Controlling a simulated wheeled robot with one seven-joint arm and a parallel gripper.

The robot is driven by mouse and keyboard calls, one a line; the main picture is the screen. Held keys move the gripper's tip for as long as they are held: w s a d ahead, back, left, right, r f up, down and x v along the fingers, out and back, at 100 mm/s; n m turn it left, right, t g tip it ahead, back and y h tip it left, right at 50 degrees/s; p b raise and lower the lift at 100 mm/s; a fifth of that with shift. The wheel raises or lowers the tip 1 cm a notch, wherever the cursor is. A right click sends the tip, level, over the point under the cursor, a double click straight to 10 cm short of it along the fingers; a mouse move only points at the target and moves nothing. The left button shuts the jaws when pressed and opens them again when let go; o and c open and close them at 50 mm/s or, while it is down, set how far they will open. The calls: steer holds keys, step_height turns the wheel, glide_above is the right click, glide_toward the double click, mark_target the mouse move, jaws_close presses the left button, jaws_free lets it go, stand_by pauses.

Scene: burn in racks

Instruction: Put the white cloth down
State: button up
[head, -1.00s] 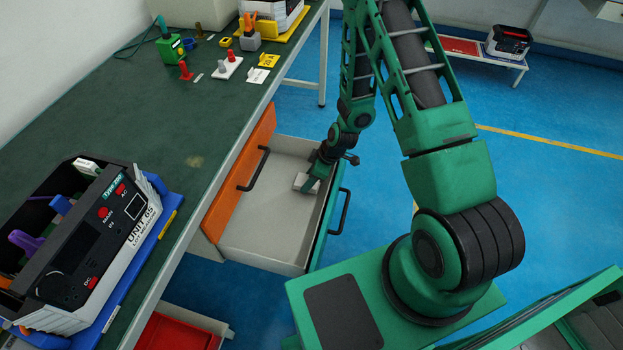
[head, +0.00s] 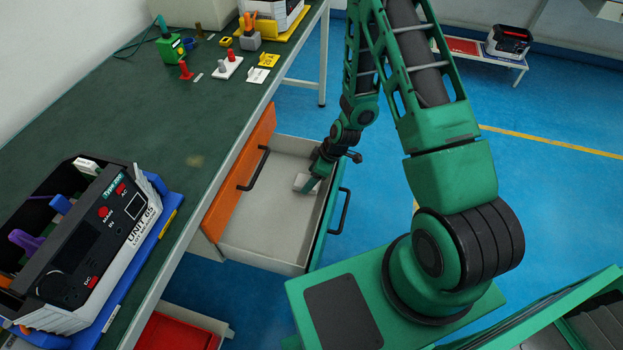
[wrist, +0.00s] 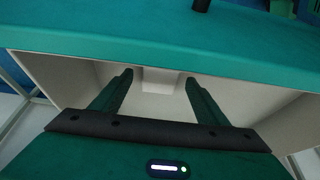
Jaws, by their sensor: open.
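The white cloth (head: 302,182) looks like a small folded white block and lies on the floor of the open drawer (head: 262,232), near its right side. In the wrist view the cloth (wrist: 160,84) shows between and beyond my finger tips. My gripper (head: 313,185) is inside the drawer beside the cloth, pointing down. In the wrist view my gripper (wrist: 158,77) has its two fingers wide apart, with free space on both sides of the cloth. The head view does not show clearly whether a finger touches it.
The drawer's teal front (head: 328,215) with a black handle stands close to my gripper. An orange drawer front (head: 240,175) is on the left. The green workbench (head: 150,120) carries a unit (head: 95,245) and several small parts.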

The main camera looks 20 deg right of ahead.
steer(key=s+d+r+m+g+h, duration=0.1)
steer(key=s+d+r+m, duration=0.3)
steer(key=r, duration=0.6)
steer(key=s+d+r+m+h, duration=0.1)
steer(key=s+d+r, duration=0.4)
steer(key=r, duration=0.5)
steer(key=s+d+r+m+g+h, duration=0.1)
steer(key=s+d+r+m, duration=0.3)
steer(key=r, duration=0.6)
steer(key=s+d+r+m, duration=0.2)
steer(key=s+r+m, duration=0.2)
steer(key=s, duration=0.5)
steer(key=s+d+r+m, duration=0.2)
steer(key=s+r+m, duration=0.2)
steer(key=s+r, duration=0.3)
steer(key=shift+s+d+g+h, duration=0.3)
steer(key=shift+s+g, duration=0.1)
steer(key=shift+s, duration=0.45)
steer(key=shift+w+f, duration=0.3)
steer(key=shift+w, duration=0.4)
